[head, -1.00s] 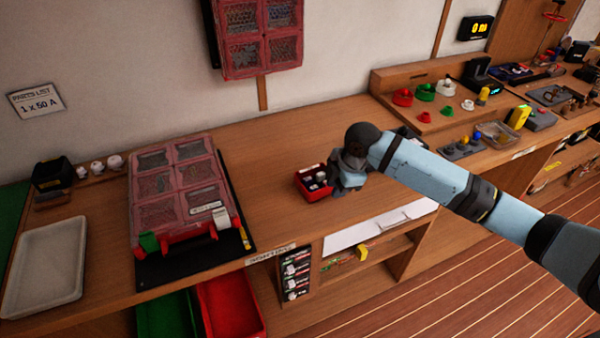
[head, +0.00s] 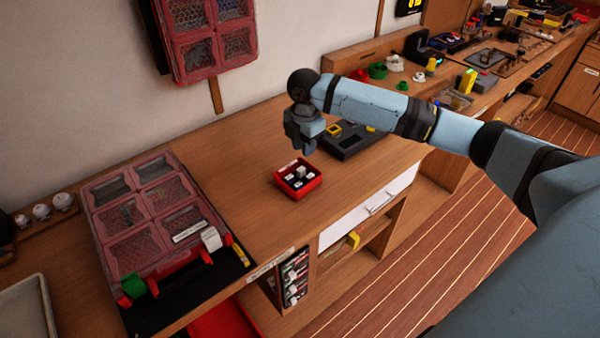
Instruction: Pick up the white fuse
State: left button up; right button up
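A small red box (head: 282,188) stands on the bench, holding several small white-topped pieces in dark slots. One pale block (head: 300,171) stands higher than the others; I cannot tell for sure whether it is the white fuse. My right gripper (head: 308,148) is above and behind the box, pointing down and apart from it. Its fingers are too small and dark to tell whether they are open or hold anything. Another white piece (head: 211,238) sits at the front edge of the red-framed case. My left gripper is not in view.
The red-framed case (head: 150,215) lies on a black mat at the left. A dark flat device (head: 355,143) is behind and right of the box. A pale tray (head: 25,308) is at lower left. Bare wood (head: 235,160) lies between case and box.

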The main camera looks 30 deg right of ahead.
aim_at(303, 169)
notch_tip(303, 169, down, 8)
jog(key=shift+f, duration=0.15)
jog(key=shift+a, duration=0.15)
jog(key=shift+s+f, duration=0.15)
jog(key=shift+f, duration=0.1)
grip_shut()
